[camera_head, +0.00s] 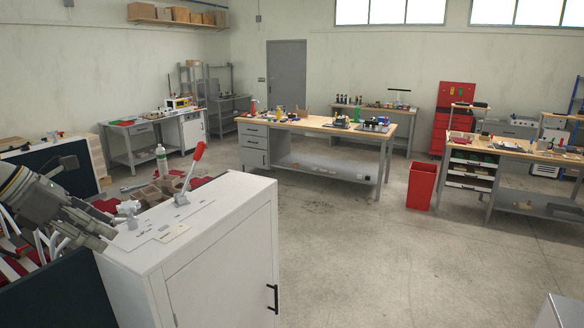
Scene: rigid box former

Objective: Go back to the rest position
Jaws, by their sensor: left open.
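My left arm comes in from the left edge, and my left gripper (98,232) is open, low beside the left end of the white cabinet top (225,196). I see nothing between its fingers. A lever with a red handle (198,152) stands tilted on a grey clamp on this top, right of the gripper. A small grey fitting (128,211) sits at the top's left edge, close to the gripper. My right gripper is out of view.
A clear bottle (161,160) and trays of red and brown parts (140,194) lie behind the cabinet. Dark panels (62,290) stand at the left. Workbenches (310,124) and a red bin (420,186) are farther off. The floor (370,255) to the right is clear.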

